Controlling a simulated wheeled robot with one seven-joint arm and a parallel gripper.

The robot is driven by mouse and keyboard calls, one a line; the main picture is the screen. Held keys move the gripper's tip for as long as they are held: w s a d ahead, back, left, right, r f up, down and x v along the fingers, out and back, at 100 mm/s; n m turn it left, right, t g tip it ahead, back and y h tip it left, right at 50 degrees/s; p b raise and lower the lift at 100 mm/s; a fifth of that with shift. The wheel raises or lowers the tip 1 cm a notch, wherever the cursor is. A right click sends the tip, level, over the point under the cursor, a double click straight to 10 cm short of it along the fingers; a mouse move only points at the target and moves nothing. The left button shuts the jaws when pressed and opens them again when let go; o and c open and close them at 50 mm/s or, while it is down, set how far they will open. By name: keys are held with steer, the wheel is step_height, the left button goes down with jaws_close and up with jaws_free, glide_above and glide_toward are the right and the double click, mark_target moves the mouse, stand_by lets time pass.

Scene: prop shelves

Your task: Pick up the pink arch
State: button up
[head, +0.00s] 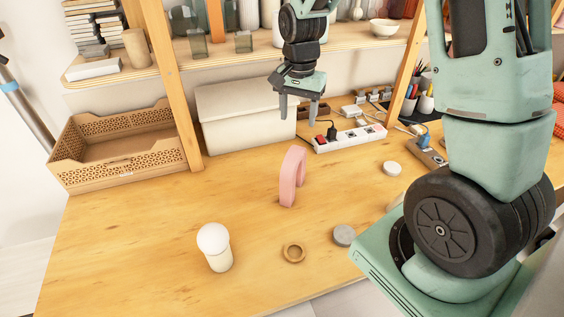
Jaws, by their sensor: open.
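The pink arch (290,176) stands upright on its edge near the middle of the wooden table, seen at an angle in the head view. My gripper (299,119) hangs above and behind the arch, with its two fingers pointing down. The fingers are apart with nothing between them. The gripper does not touch the arch.
A white disc (392,168) is to the right. A power strip (350,138), white box (245,115) and perforated crate (120,165) line the back.

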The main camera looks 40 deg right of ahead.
mark_target(296, 151)
step_height(296, 151, down, 12)
steer(key=shift+r+p, duration=0.1)
steer(key=shift+p, duration=1.05)
steer(key=shift+w+a+f+p, duration=0.15)
steer(key=shift+f+p, duration=0.4)
steer(key=shift+f, duration=0.8)
steer(key=shift+s+a+f+p, duration=0.1)
steer(key=shift+f+p, duration=0.4)
steer(key=shift+f, duration=0.85)
jaws_close()
